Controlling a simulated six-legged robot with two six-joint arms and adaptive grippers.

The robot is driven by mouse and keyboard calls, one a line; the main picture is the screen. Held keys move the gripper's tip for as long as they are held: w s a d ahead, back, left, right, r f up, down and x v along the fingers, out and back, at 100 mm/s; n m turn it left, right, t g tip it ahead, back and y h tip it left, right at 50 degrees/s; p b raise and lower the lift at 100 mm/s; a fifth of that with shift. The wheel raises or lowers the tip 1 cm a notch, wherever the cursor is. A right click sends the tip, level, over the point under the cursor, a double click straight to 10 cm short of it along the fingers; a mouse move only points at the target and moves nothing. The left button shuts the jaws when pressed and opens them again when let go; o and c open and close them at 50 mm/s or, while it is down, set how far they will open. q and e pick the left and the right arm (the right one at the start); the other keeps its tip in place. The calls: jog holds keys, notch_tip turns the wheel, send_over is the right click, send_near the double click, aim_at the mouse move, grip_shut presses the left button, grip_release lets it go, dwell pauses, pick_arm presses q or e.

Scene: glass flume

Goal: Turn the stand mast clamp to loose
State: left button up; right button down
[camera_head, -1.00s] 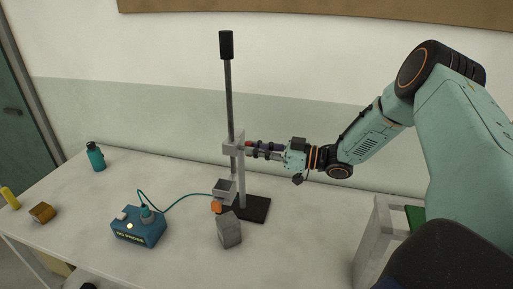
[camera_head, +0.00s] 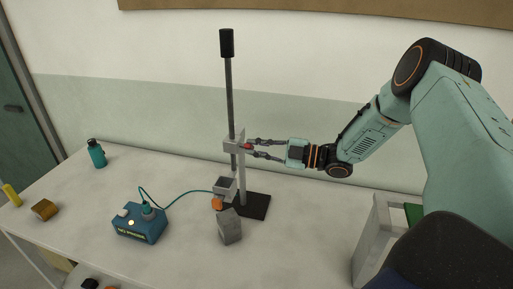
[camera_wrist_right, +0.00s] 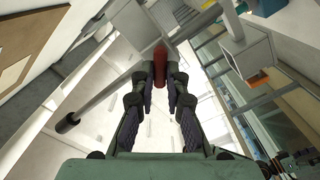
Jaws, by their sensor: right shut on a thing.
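The stand has a dark upright mast (camera_head: 230,95) with a black cap and a black base plate (camera_head: 258,206) on the bench. A pale grey clamp block (camera_head: 233,146) sits around the mast. Its red clamp handle (camera_head: 247,146) is on the block's right side. My right gripper (camera_head: 250,149) reaches in from the right, with its fingers one above the other at the red handle. In the right wrist view the red handle (camera_wrist_right: 160,65) lies between the two fingertips, which are shut on it. My left gripper is in neither view.
A blue probe box (camera_head: 142,224) with a cable leading to the stand is at the front left. A grey block (camera_head: 229,227) stands before the base. A teal bottle (camera_head: 96,154) and a brown block (camera_head: 44,210) are further left. A grey frame (camera_head: 374,236) stands at right.

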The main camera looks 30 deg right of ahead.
jog(key=shift+n, duration=0.6)
jog(key=c, duration=1.4)
grip_release()
jog(key=shift+s, duration=0.1)
jog(key=shift+o, duration=0.2)
jog(key=shift+d, duration=0.1)
jog(key=v, duration=0.7)
jog(key=shift+s+d, duration=0.1)
jog(key=shift+s, duration=0.1)
